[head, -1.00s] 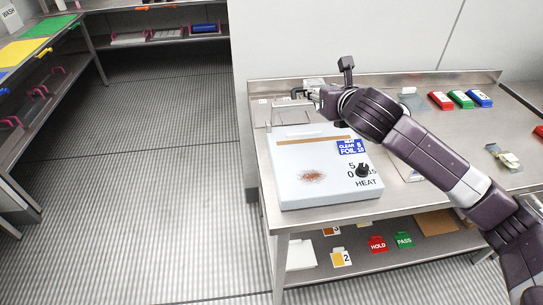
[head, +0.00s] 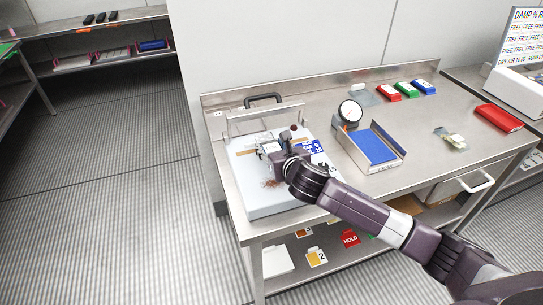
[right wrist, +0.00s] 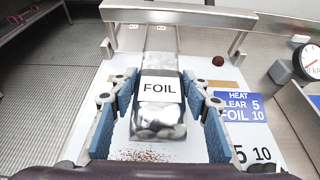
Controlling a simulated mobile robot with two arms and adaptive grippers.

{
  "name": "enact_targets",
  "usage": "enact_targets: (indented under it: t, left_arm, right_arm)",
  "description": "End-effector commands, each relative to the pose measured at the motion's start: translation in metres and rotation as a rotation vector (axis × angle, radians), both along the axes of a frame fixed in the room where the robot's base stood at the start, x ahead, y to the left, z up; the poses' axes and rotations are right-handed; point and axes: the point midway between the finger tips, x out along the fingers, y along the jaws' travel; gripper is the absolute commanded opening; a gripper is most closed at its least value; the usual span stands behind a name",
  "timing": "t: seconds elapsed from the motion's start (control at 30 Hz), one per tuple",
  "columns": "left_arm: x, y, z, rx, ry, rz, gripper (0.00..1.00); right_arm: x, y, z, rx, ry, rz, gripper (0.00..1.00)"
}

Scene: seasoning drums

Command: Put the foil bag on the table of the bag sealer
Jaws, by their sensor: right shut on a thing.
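The bag sealer (head: 258,202) is a white box with a raised grey bar frame (head: 250,118) at its back, standing at the left end of the steel table (head: 420,170). My right gripper (head: 268,147) is over the sealer's top. In the right wrist view, its blue-padded fingers (right wrist: 160,112) are shut on the foil bag (right wrist: 158,110), a silvery bag with a white FOIL label. The bag's far end points toward the sealer's bar (right wrist: 180,16). I cannot tell whether the bag touches the sealer's top. My left gripper is not in view.
A round dial gauge (head: 349,112) and a blue-floored tray (head: 398,161) stand right of the sealer. Red, green and blue boxes (head: 406,90) lie at the back. A small clear packet (head: 452,140) and a red box (head: 499,118) lie further right. A brown-red speckled patch (right wrist: 145,154) marks the sealer's front.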

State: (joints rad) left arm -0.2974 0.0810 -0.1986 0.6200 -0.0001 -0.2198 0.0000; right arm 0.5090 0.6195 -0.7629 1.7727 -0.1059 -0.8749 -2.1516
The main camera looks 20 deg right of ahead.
Motion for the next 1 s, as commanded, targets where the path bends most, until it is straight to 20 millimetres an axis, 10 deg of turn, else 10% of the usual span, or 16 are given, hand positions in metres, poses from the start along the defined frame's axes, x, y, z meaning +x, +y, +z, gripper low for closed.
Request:
enact_targets:
  t: [0.2, 0.6, 0.77, 1.0]
  left_arm:
    - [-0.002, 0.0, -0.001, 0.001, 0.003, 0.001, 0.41]
    - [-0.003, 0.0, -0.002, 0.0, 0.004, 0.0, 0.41]
    - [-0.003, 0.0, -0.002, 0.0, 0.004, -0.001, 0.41]
    - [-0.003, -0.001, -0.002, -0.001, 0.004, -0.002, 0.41]
  right_arm:
    - [-0.001, 0.001, -0.035, 0.002, 0.005, 0.0, 0.35]
    - [0.0, 0.0, -0.04, -0.001, 0.002, 0.0, 0.35]
    - [0.0, 0.0, -0.039, 0.0, 0.002, 0.0, 0.59]
    - [-0.001, 0.0, -0.039, 0.0, 0.002, 0.0, 0.6]
